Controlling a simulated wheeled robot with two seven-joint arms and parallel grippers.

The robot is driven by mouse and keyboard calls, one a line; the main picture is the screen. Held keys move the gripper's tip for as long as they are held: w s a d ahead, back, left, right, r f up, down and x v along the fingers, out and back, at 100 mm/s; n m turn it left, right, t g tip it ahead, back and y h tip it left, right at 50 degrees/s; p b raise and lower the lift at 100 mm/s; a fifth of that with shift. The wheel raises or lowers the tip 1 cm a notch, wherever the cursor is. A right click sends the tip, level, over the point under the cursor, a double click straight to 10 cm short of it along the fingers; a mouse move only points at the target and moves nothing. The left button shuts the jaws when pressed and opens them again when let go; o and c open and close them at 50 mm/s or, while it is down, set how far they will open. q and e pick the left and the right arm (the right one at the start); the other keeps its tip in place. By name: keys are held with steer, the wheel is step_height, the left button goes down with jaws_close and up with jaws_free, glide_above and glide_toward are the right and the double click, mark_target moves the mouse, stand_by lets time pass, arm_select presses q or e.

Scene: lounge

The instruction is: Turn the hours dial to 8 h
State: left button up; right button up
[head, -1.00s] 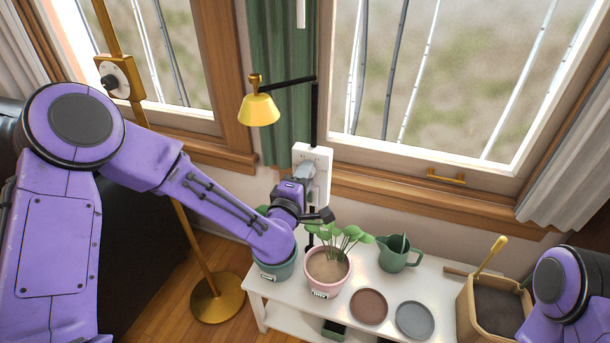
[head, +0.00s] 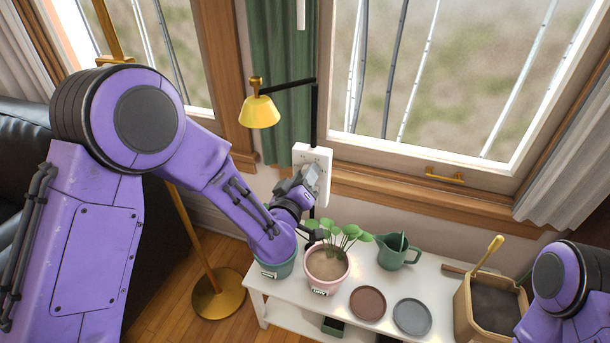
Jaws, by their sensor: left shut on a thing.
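A white timer box (head: 325,159) is fixed upright on the wall between the two windows, under the yellow lamp. My left gripper (head: 303,182) is up against the front of the box and is shut on the hours dial. The dial itself is hidden behind the gripper, so its setting cannot be read. Small marks show on the upper part of the box face. My right arm comes in at the lower right corner, but its gripper is out of the picture.
Below the box, a white bench (head: 283,303) holds a pink pot (head: 327,272), a green pot (head: 276,268), a green jug (head: 397,252), a brown saucer (head: 368,303) and a grey saucer (head: 412,317). A wooden planter (head: 466,308) stands right. A yellow lamp (head: 260,111) hangs above.

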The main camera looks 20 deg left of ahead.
arm_select(q)
steer(key=shift+m, duration=0.6)
steer(key=o, duration=1)
steer(key=shift+o, duration=0.2)
steer(key=shift+s, duration=0.1)
steer(key=s, duration=1)
steer(key=shift+s+a, duration=0.2)
steer(key=shift+f, duration=0.1)
